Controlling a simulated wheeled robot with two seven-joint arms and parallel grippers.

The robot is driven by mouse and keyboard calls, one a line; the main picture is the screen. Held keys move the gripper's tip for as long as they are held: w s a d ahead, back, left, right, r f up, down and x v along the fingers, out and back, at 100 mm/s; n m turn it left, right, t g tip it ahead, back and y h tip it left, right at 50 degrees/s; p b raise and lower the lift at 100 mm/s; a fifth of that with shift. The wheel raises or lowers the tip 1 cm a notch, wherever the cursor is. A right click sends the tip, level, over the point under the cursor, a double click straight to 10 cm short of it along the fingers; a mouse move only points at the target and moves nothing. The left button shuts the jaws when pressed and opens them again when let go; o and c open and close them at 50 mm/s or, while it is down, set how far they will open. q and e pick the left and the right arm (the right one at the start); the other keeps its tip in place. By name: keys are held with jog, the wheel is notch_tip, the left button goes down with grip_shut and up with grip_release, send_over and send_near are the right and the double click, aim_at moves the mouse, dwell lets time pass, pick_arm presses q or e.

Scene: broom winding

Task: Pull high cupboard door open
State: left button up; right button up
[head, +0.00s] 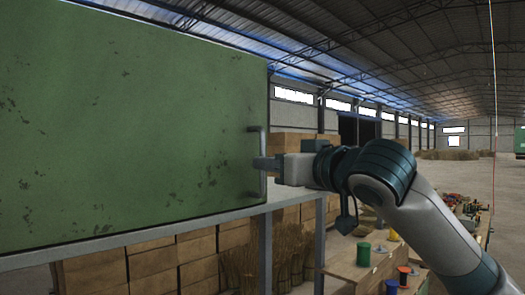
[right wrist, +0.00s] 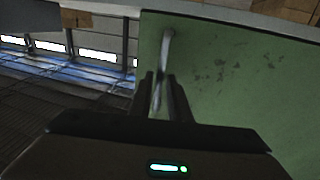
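The high cupboard's green door (head: 130,120) fills the left of the head view, its face flat and scuffed; I see no open gap along it. A grey vertical bar handle (head: 264,185) stands near its right edge. My right gripper (head: 262,163) reaches it from the right, with its fingers at the handle's middle. In the right wrist view the handle (right wrist: 167,48) runs down between the two dark fingertips (right wrist: 161,85), which sit close on either side of it, shut on the bar. My left gripper is out of view.
A grey frame (head: 200,226) runs beneath the cupboard, with stacked cardboard boxes (head: 155,265) and straw bundles (head: 240,265) below. Open warehouse floor (head: 470,175) lies behind my right arm.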

aim_at(263, 190)
jog(key=shift+p+x, duration=0.55)
jog(key=shift+x, duration=1.05)
jog(key=shift+s, duration=0.1)
jog(key=shift+c, duration=0.7)
grip_shut()
